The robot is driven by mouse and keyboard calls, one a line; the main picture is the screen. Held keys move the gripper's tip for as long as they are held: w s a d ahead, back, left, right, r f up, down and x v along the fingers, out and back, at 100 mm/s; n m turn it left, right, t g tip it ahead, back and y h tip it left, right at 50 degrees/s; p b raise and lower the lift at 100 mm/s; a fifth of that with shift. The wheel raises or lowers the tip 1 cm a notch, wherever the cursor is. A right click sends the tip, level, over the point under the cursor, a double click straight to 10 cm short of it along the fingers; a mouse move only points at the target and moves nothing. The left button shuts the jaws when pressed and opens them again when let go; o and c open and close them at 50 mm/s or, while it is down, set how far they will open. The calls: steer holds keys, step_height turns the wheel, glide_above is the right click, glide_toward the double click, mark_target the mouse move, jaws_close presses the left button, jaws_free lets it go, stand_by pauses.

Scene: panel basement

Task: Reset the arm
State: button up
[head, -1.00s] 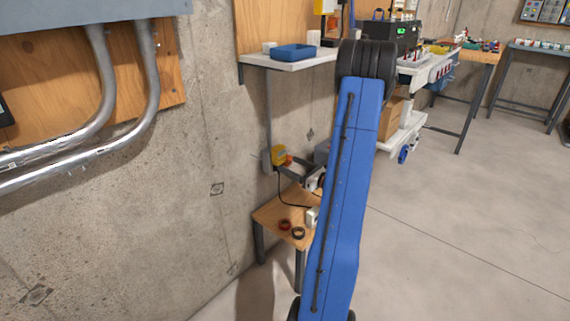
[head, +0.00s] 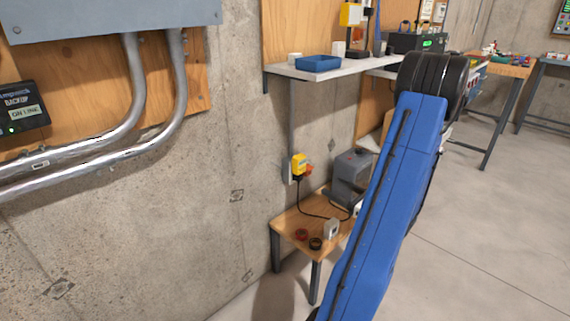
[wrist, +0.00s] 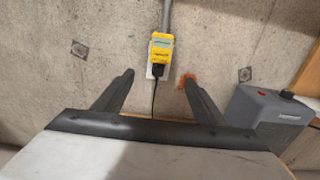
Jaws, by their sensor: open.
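My gripper (wrist: 155,93) shows in the wrist view with its two dark fingers spread wide and nothing between them. It points at the concrete wall. Beyond the fingertips is a yellow plug-in device (wrist: 163,50) on a wall outlet, with a black cord hanging down. My blue arm link crosses the head view, where the gripper itself cannot be made out. The yellow device also shows in the head view (head: 298,163), above a small wooden table (head: 290,220).
A grey box (head: 350,178) stands at the table's back; it is at the right in the wrist view (wrist: 268,118). Small rings and a white piece (head: 331,229) lie on the table. A shelf (head: 335,72) with a blue tray (head: 318,63) is above. Floor at right is clear.

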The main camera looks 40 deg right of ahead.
steer(key=w+a+r+n+g+y, duration=0.2)
steer(key=a+n+y, duration=0.15)
steer(key=a, duration=0.45)
steer(key=w+a+r+n+g+y, duration=0.1)
steer(key=a+r+n+g+y, duration=0.2)
steer(key=a, duration=0.5)
steer(key=w+a+r+n+g+y, duration=0.2)
steer(key=a+n, duration=0.3)
steer(key=a, duration=0.3)
steer(key=s+a+r+n+g, duration=0.1)
steer(key=s+a+n+g, duration=0.3)
steer(key=a, duration=0.4)
steer(key=s+a+n+g, duration=0.3)
steer(key=a+n, duration=0.3)
steer(key=a, duration=0.1)
steer(key=s+a+r+n+h, duration=0.1)
steer(key=s+r+n+h, duration=0.2)
steer(key=s+n+h, duration=0.2)
steer(key=s+a+r+n+h, duration=0.2)
steer(key=s+r+n+h, duration=0.1)
steer(key=s+n, duration=0.3)
steer(key=n+h, duration=0.1)
steer(key=n, duration=0.1)
steer(key=shift+s+a+n+t+h, duration=0.25)
steer(key=shift+s+n+t+h, duration=0.1)
steer(key=shift+t, duration=0.05)
steer(key=shift+r, duration=0.1)
